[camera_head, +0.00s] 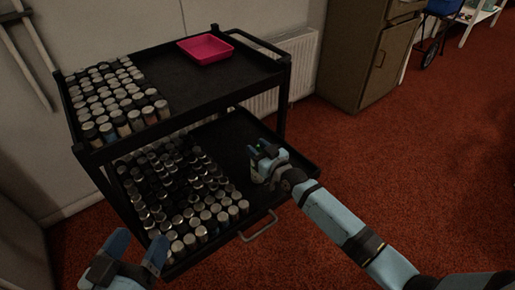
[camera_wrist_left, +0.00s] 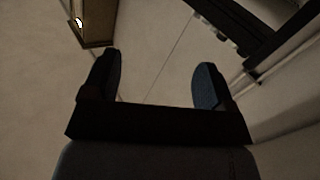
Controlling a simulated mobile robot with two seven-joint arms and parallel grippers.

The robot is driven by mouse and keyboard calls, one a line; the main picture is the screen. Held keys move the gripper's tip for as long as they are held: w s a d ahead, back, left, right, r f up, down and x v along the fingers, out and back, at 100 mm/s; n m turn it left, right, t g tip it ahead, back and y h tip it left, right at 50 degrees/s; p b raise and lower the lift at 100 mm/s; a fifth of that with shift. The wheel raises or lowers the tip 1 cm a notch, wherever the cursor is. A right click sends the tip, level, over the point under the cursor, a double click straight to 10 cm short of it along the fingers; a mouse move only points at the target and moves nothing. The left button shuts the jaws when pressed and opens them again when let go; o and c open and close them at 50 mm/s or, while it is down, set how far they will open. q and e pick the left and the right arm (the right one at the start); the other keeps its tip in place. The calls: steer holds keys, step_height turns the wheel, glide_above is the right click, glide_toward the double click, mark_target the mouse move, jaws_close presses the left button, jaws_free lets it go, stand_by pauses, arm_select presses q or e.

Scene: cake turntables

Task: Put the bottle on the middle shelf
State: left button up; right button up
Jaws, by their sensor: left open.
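A black cart holds many small capped bottles. One block of bottles (camera_head: 108,97) stands on the left of the top shelf (camera_head: 190,85). Another block of bottles (camera_head: 180,195) fills the left and front of the shelf below (camera_head: 228,135), whose right part is bare. My right gripper (camera_head: 262,154) is low over that bare part, right of the bottles; whether its jaws hold a bottle is hidden. My left gripper (camera_head: 138,245) is open and empty, in front of the cart at lower left. Its spread fingers also show in the left wrist view (camera_wrist_left: 158,76).
A pink tray (camera_head: 206,48) sits at the back right of the top shelf. A metal handle (camera_head: 260,228) sticks out from the lower shelf's front. A brown cabinet (camera_head: 375,50) and radiator (camera_head: 285,75) stand behind. Red carpet (camera_head: 430,170) is clear at right.

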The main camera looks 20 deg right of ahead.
steer(key=shift+o, duration=0.7)
steer(key=shift+r, duration=0.15)
steer(key=shift+s, duration=0.2)
arm_select(q)
steer(key=r+p, duration=0.1)
steer(key=r, duration=0.1)
steer(key=r+t+p, duration=0.2)
steer(key=r+p, duration=0.1)
steer(key=shift+s+a+r, duration=0.1)
steer(key=shift+a+r, duration=0.15)
steer(key=shift+r, duration=0.1)
arm_select(e)
steer(key=v, duration=1.1)
steer(key=shift+s, duration=0.3)
steer(key=shift+d, duration=0.2)
